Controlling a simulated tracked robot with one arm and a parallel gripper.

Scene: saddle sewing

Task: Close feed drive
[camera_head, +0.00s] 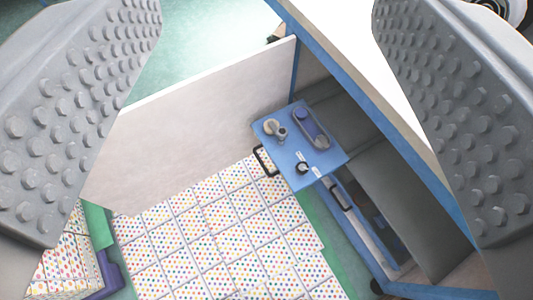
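My gripper (268,130) fills both sides of the head view with its two grey studded fingers. They are wide apart and nothing is between them. Beyond them, a blue drawer-like unit (272,129) sticks out from a blue-framed cabinet. My gripper is apart from the unit. The unit's inner end is hidden in the cabinet.
The cabinet's blue frame (375,108) runs diagonally at right. A lower front with a dark handle (340,198) sits below the unit. A pale panel (200,125) stands at left. The dotted tiled floor (220,230) in front is clear. A stack of dotted pieces (70,262) is at lower left.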

